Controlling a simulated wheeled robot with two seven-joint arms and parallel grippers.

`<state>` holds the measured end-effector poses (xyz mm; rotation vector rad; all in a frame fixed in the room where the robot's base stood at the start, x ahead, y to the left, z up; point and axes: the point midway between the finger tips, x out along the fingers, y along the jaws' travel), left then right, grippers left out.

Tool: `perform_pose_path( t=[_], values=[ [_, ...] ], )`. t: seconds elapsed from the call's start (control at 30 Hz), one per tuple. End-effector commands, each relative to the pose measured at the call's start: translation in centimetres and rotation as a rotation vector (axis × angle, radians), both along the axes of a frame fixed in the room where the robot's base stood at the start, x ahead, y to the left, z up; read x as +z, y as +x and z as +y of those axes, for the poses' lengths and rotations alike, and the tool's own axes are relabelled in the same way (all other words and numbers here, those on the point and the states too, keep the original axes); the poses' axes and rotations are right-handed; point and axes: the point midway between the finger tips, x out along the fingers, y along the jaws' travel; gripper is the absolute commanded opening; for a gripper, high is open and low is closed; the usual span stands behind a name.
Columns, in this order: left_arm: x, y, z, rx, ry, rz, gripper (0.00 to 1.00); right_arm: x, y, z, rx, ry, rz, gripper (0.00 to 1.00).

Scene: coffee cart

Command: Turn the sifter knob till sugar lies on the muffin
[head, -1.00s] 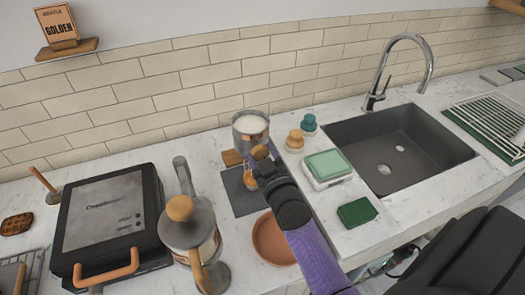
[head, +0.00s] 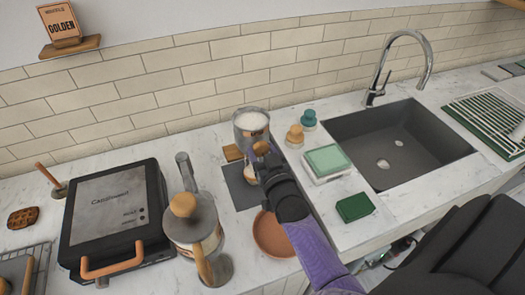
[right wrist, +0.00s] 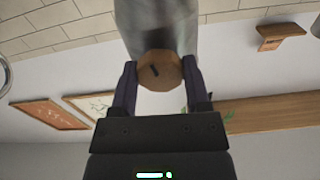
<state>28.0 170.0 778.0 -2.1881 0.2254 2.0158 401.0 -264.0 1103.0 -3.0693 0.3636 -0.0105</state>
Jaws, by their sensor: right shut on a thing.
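The sifter (head: 251,122) is a grey metal cup with white sugar at its top, held up above a dark grey mat (head: 238,188). Its round wooden knob (right wrist: 160,71) sits between the fingers of my right gripper (right wrist: 160,85), which is shut on it; a dark mark on the knob's face runs at a slant. In the head view my right gripper (head: 262,155) reaches the sifter's front from below. The muffin (head: 250,172) shows only as a small light brown patch under the sifter, mostly hidden by my gripper. I cannot tell whether sugar lies on it. My left gripper is out of view.
A metal press pot (head: 192,230) with a wooden lid knob and a black waffle maker (head: 110,215) stand to the left. Shakers, a green-lidded box (head: 327,160), a green sponge (head: 355,207) and the sink (head: 400,145) are to the right.

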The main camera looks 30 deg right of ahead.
Motion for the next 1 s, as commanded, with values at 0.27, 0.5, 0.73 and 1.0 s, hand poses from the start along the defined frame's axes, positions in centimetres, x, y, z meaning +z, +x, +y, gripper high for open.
perform_pose_path(
  t=[0.27,0.5,0.73,1.0],
  values=[
    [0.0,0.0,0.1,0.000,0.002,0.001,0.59,-0.2,-0.1,0.0,0.000,0.000,0.006,0.62],
    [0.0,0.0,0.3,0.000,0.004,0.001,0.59,-0.1,0.0,0.0,0.000,0.000,0.003,0.96],
    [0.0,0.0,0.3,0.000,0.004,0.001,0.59,-0.1,-0.3,0.1,0.000,-0.001,0.002,0.96],
    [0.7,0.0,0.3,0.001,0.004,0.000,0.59,-0.1,-5.9,1.4,0.000,-0.001,0.005,0.96]
  ],
)
